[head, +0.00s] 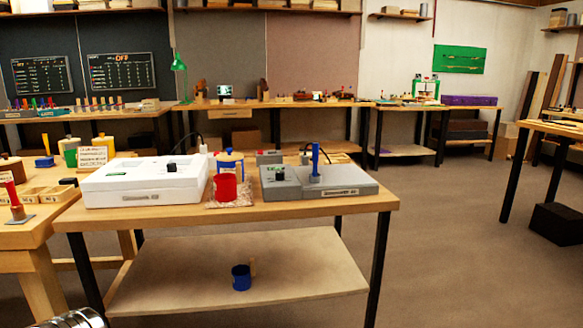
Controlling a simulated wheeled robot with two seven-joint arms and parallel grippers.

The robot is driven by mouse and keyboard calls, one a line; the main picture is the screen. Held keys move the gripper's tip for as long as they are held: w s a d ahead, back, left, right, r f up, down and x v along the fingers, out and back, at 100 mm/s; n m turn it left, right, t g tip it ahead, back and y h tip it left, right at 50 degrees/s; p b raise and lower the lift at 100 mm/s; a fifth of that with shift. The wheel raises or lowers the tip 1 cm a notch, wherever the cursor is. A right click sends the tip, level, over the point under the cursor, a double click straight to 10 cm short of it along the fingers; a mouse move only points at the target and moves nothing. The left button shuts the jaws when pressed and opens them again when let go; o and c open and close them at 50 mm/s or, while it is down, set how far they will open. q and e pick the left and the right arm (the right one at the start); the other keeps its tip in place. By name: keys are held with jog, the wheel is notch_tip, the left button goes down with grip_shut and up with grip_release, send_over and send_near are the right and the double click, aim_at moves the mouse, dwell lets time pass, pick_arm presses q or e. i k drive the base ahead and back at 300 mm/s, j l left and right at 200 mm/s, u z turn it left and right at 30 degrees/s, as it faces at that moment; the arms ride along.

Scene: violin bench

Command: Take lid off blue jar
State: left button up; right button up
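A blue jar (230,159) with a pale label stands on the near wooden table, behind a red cup (226,188) that hides its lower part. A blue lid (230,153) with a small light knob appears to sit on top of it. A second blue vessel (241,279), with a wooden stick beside or in it, stands on the lower shelf; no lid is clear on it. Neither gripper's fingers show. A ribbed metallic part, probably mine, shows at the bottom left edge.
A white box (145,182) stands left of the jar, and a grey device (318,181) with a blue upright handle stands to the right. The red cup is on a patterned mat. A left table (30,234) holds jars and trays. Open floor lies to the right.

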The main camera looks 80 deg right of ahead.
aim_at(231, 155)
jog(key=z, duration=2.35)
